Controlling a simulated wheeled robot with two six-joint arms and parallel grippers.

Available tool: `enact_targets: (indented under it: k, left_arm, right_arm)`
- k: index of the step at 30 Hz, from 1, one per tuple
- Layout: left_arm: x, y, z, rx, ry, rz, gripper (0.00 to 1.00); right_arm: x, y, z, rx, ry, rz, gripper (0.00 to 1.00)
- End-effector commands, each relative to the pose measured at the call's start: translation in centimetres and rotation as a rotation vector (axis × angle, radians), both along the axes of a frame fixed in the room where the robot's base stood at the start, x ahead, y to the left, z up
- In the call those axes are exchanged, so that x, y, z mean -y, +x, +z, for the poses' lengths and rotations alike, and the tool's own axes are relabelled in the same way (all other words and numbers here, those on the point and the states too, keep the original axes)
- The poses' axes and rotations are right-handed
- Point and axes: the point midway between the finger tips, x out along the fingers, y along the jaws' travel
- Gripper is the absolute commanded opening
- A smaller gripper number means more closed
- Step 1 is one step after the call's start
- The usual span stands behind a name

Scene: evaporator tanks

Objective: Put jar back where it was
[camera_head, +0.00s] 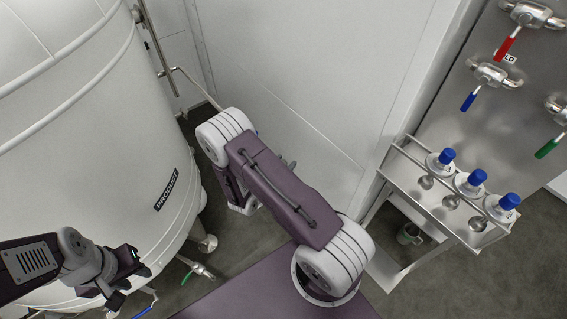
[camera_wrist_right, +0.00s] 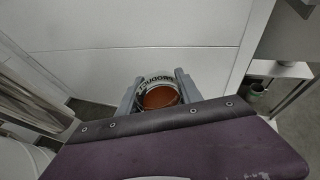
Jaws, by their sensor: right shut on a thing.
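A jar (camera_wrist_right: 160,97) with orange-brown contents and a pale band lettered PRODUCT shows in the right wrist view. My right gripper (camera_wrist_right: 156,90) is shut on it, with one grey finger on each side. In the head view my right arm hides the jar and most of this gripper. My left gripper (camera_head: 124,276) is at the lower left of the head view, in front of the white tank (camera_head: 75,130) labelled PRODUCT. Its fingers look apart, with nothing between them.
A metal shelf (camera_head: 398,168) at the right holds several blue-capped bottles (camera_head: 477,178). Above it, a steel panel (camera_head: 535,75) carries valves with coloured handles. A bucket (camera_head: 410,234) stands beneath the shelf. A white wall (camera_head: 320,70) stands behind my right arm. Small valves (camera_head: 198,268) protrude low by the tank.

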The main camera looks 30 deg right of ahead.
Motion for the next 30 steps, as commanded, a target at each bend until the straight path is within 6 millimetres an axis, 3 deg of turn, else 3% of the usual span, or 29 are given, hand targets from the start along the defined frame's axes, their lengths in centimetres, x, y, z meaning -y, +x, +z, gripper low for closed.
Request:
enact_targets:
  k: [1, 2, 4, 16, 30]
  left_arm:
    - [0.0, 0.0, -0.3, 0.0, 0.0, 0.0, 0.36]
    - [0.0, 0.0, -0.3, 0.0, 0.0, 0.0, 0.36]
    - [0.0, 0.0, -0.2, 0.0, 0.0, 0.0, 0.36]
    - [0.0, 0.0, 0.6, 0.0, 0.0, 0.0, 0.36]
    - [0.0, 0.0, 0.2, 0.0, 0.0, 0.0, 0.36]
  right_arm:
    - [0.0, 0.0, -0.3, 0.001, 0.0, 0.0, 0.0]
    - [0.0, 0.0, -0.3, 0.0, 0.0, -0.001, 0.45]
    - [0.0, 0.0, -0.2, 0.0, 0.0, -0.001, 0.64]
    - [0.0, 0.0, 0.6, 0.001, 0.0, 0.0, 0.64]
    - [-8.0, -3.9, 3.9, 0.003, -0.001, 0.005, 0.64]
